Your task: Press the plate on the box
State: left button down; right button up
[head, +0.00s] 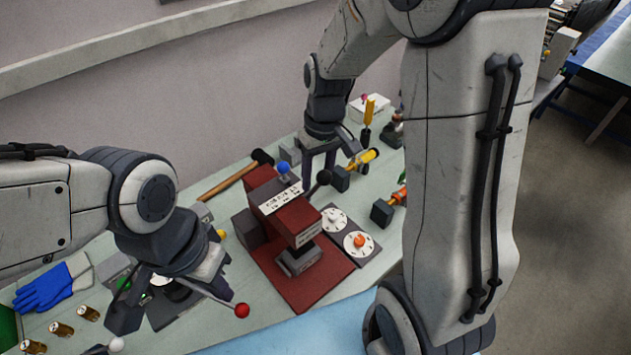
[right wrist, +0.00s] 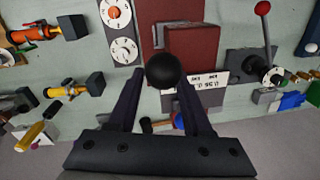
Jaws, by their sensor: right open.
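A dark red box-shaped press (head: 292,218) stands on a red base in the middle of the table, with a white lettered plate (head: 280,197) on its upper face. The plate also shows in the right wrist view (right wrist: 208,88). A black ball knob (head: 323,177) sits by the box's far right corner. My right gripper (head: 320,160) is open behind the box; in the right wrist view, the black ball (right wrist: 163,71) appears between its fingers, with no visible grip. My left gripper (head: 168,303) has its fingers apart at the lower left, away from the box, over a dark device partly hidden.
Two round dials (head: 346,231) sit right of the box. A red-ball lever (head: 241,310) is beside my left gripper. A hammer (head: 232,178) lies behind. Yellow and orange tools are at the right. Blue gloves (head: 43,289) and brass cylinders (head: 61,329) are at left.

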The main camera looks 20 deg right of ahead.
aim_at(316, 188)
jog(key=shift+s+a+f, duration=0.1)
jog(key=shift+a+f, duration=0.05)
jog(key=shift+f, duration=1.6)
